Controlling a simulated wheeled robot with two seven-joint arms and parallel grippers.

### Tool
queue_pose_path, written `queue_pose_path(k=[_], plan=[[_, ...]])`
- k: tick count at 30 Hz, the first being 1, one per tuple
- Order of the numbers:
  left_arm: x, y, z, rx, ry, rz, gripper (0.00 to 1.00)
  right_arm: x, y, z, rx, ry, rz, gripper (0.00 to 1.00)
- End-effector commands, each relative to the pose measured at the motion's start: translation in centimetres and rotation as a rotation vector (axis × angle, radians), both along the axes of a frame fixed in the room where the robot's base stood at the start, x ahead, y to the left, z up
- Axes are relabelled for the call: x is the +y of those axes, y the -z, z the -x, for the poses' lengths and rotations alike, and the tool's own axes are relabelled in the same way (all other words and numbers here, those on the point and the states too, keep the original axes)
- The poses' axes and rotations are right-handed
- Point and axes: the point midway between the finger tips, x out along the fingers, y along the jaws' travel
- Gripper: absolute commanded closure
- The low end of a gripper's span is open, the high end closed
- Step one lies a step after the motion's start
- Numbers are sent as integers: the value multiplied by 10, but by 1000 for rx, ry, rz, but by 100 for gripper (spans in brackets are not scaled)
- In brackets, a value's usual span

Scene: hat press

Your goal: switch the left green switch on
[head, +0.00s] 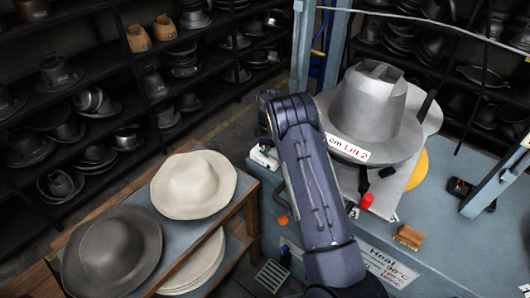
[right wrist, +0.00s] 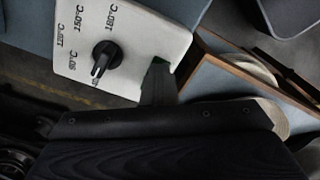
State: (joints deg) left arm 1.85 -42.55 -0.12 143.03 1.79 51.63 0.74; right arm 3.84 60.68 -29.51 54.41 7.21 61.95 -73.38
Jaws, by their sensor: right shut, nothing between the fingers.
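The white control panel (right wrist: 120,40) fills the upper left of the right wrist view, with a black dial (right wrist: 106,57) and temperature marks. A small green piece, apparently the green switch (right wrist: 158,61), shows at the panel's edge, mostly hidden by my gripper. My right gripper (right wrist: 157,82) is shut and empty, its tip at or very close to that green piece; I cannot tell whether they touch. In the head view, a white panel (head: 264,157) shows left of my right arm, which hides most of the area. The switch position cannot be read. My left gripper is not in view.
The grey hat press (head: 368,108) stands right of my arm on a blue table (head: 460,240), with a red button (head: 367,201) and wooden block (head: 408,236). A cream hat (head: 193,184) and a grey hat (head: 112,255) lie on a cart at left. Dark shelves stand behind.

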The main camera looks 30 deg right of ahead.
Motion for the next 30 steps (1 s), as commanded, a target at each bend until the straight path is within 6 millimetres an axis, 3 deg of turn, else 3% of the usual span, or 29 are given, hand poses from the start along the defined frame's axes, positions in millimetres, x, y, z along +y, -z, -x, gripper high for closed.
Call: queue_pose_path(k=[24, 30], plan=[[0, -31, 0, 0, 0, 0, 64, 0, -63, 0, 1, 0, -1, 100], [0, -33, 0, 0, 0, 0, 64, 0, -69, 1, 2, 0, -1, 100]])
